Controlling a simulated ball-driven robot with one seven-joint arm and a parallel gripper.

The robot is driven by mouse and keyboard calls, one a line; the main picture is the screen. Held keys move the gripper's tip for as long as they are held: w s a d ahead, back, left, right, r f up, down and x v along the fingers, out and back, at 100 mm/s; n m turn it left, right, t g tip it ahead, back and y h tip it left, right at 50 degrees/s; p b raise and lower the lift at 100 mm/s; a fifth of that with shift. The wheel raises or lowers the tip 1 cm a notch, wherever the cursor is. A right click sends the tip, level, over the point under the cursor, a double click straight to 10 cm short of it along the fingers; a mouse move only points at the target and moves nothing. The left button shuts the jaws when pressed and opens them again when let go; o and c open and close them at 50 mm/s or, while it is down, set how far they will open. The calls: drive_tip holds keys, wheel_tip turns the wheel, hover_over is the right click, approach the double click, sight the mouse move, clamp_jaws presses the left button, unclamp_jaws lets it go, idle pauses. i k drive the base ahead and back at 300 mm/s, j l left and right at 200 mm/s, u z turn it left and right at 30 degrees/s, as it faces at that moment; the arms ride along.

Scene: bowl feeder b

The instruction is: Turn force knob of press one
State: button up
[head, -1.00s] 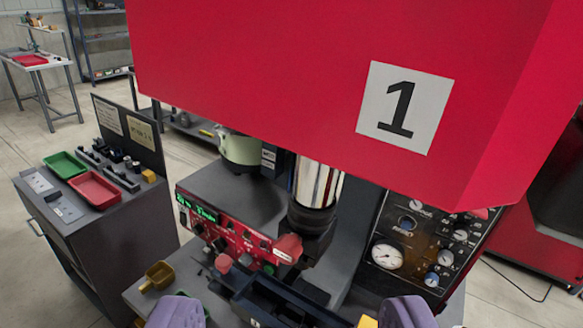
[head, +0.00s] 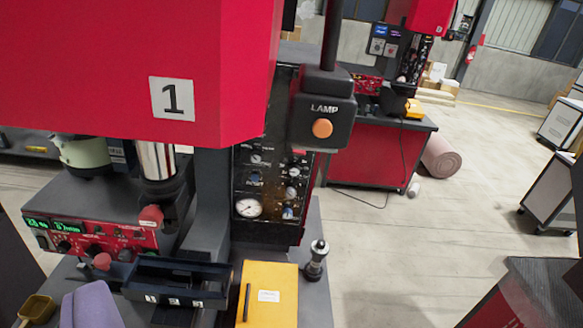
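Press one is the red machine (head: 120,45) at the left, with a white plate marked 1 (head: 172,98). A dark panel (head: 243,232) to the right of its column holds a white round gauge (head: 249,208), smaller dials and blue knobs, one low at the right (head: 288,213). A red control panel (head: 110,240) at lower left has a lit green display and several knobs. Labels are too small to read, so I cannot tell which knob is the force knob.
A black LAMP box (head: 322,108) with an orange button hangs close to the dark panel's right side. A yellow box (head: 268,292), a black-handled post (head: 316,258) and a dark tray (head: 175,280) stand below. Open floor (head: 400,250) lies to the right, before another red press station (head: 375,152).

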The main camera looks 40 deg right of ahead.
sight(294, 169)
drive_tip(key=i+j+u, duration=0.2)
drive_tip(key=i+j, duration=0.45)
drive_tip(key=i+j+u, duration=0.15)
drive_tip(key=i+j, duration=0.4)
drive_tip(key=i, duration=0.2)
drive_tip(key=k+z, duration=0.2)
drive_tip(key=z, duration=0.2)
drive_tip(key=k+l+z, duration=0.1)
drive_tip(key=z, duration=0.3)
drive_tip(key=k+z, duration=0.1)
drive_tip(key=z, duration=1.1)
